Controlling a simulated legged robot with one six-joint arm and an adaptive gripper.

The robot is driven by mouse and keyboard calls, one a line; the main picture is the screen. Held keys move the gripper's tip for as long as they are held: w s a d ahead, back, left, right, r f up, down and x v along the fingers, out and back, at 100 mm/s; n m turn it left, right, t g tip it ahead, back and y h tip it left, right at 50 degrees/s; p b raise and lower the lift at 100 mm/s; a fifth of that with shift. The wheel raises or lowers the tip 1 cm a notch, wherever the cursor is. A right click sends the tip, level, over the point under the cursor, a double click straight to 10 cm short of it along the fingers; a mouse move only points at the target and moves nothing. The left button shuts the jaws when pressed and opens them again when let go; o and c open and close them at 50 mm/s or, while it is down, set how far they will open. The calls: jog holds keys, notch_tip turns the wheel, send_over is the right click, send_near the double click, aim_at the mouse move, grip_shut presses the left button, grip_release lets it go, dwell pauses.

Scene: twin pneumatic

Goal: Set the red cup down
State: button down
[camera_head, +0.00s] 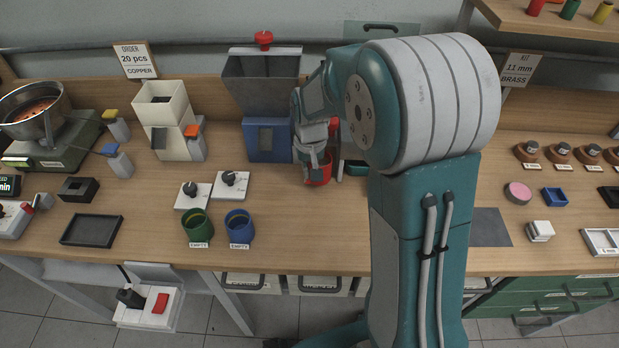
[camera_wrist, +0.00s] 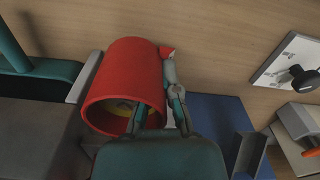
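The red cup (camera_wrist: 125,72) fills the left middle of the wrist view, its open mouth facing the camera. A little yellowish colour shows inside it. My gripper (camera_wrist: 158,108) has one finger inside the mouth and one outside the right wall, shut on the rim. In the head view the red cup (camera_head: 318,174) is partly hidden under my gripper (camera_head: 313,150), just right of the blue-based hopper (camera_head: 265,142). It is low over the wooden bench (camera_head: 285,205); I cannot tell whether its base touches.
Two knob boxes (camera_head: 232,184) and the green (camera_head: 197,226) and blue (camera_head: 239,227) cups stand left of the gripper, towards the front edge. A black tray (camera_head: 91,230) lies farther left. Bare bench lies in front of the red cup. My arm hides the area to its right.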

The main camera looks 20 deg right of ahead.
aim_at(310, 187)
jog(key=shift+w+f, duration=0.35)
jog(key=shift+f, duration=0.1)
jog(key=f, duration=0.3)
jog(key=shift+w+d+f, duration=0.15)
jog(key=shift+d, duration=0.1)
jog(key=c, duration=0.8)
grip_release()
jog(key=shift+a+f, duration=0.1)
